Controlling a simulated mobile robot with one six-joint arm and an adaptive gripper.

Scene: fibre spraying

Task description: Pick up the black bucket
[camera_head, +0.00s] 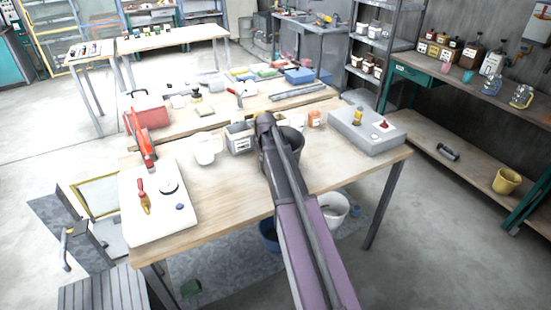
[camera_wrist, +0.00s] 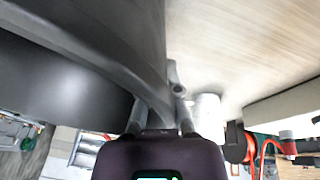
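The black bucket (camera_head: 295,143) is on the wooden worktable, partly hidden behind my arm in the head view. In the wrist view its dark wall and rim (camera_wrist: 70,70) fill the left side, very close. My gripper (camera_head: 264,120) is at the bucket in the head view, but its fingers are not clear there. In the wrist view the two fingers of my gripper (camera_wrist: 162,112) are at the edge of the bucket, seemingly one on each side of its wall. I cannot tell whether they press on it.
A white jug (camera_head: 207,149) and a grey box of containers (camera_head: 240,136) stand left of the bucket. An orange container (camera_head: 314,119) and a grey block (camera_head: 367,131) are to its right. A white board (camera_head: 160,203) with tools lies at the table's left end. The front right tabletop is clear.

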